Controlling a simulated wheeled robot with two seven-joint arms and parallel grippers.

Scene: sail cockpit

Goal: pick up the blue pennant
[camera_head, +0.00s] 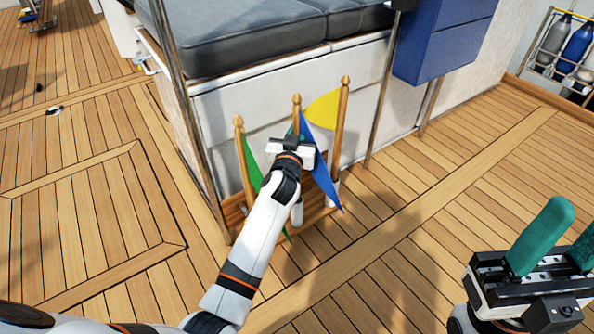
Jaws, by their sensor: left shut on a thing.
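The blue pennant (324,178) hangs from the middle of three wooden poles, its point drooping down to the right. My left gripper (298,133) is at the upper part of this pole, just below its knob, and is shut on it. The gripper and arm hide much of the pole. The pole appears upright in the wooden rack (318,214), though its foot is hidden. My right gripper (577,220) is at the lower right, with its teal fingers apart and nothing between them; one finger is cut off by the picture edge.
A green pennant (252,163) stands close on the left and a yellow pennant (322,108) close on the right. Behind is a white bench with grey cushions (240,35). A metal post (186,110) rises left of the rack. The wooden deck (440,185) to the right is clear.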

